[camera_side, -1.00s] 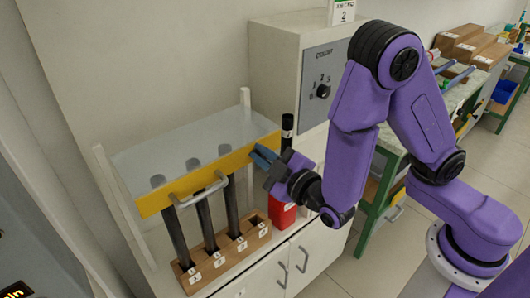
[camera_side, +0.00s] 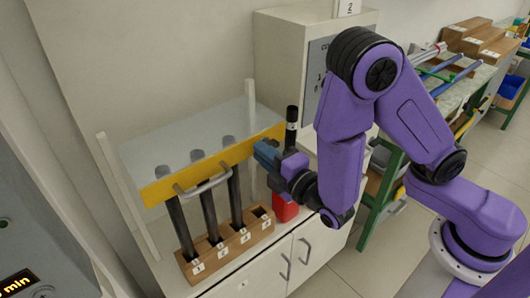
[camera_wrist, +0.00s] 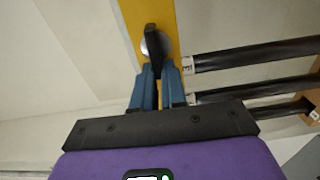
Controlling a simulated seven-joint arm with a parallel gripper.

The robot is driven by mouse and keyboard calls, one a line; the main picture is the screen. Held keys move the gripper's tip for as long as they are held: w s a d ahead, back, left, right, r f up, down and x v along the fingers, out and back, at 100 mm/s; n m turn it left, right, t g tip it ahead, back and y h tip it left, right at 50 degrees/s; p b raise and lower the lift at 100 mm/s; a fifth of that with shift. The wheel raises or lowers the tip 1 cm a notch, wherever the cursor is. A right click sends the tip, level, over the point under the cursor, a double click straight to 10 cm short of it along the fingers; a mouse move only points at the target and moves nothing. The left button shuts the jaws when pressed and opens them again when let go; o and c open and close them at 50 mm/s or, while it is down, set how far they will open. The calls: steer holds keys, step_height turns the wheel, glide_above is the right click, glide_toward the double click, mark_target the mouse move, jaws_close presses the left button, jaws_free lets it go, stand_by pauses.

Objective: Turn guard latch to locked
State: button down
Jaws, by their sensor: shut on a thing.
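The guard is a clear panel (camera_side: 180,140) with a yellow front bar (camera_side: 170,184) and a grey handle (camera_side: 207,187). In the wrist view, the guard latch (camera_wrist: 152,42) is a black lever on a round silver disc, mounted on the yellow bar (camera_wrist: 148,12). The lever lies roughly along the bar. My gripper (camera_wrist: 157,70) has its two blue fingers closed on the lever's near end. In the side view, my gripper (camera_side: 262,153) is at the bar's right end and hides the latch.
Below the guard, several dark rods (camera_side: 208,213) stand in a numbered wooden block (camera_side: 229,243). A red container (camera_side: 284,208) and a dark upright rod (camera_side: 291,128) are close to my gripper. A grey cabinet (camera_side: 283,65) stands behind.

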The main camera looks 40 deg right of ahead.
stand_by(0.4)
steer(key=c, duration=1.2)
jaws_free()
steer(key=shift+s, duration=0.1)
steer(key=shift+s+f, duration=0.1)
steer(key=shift+s, duration=5.8)
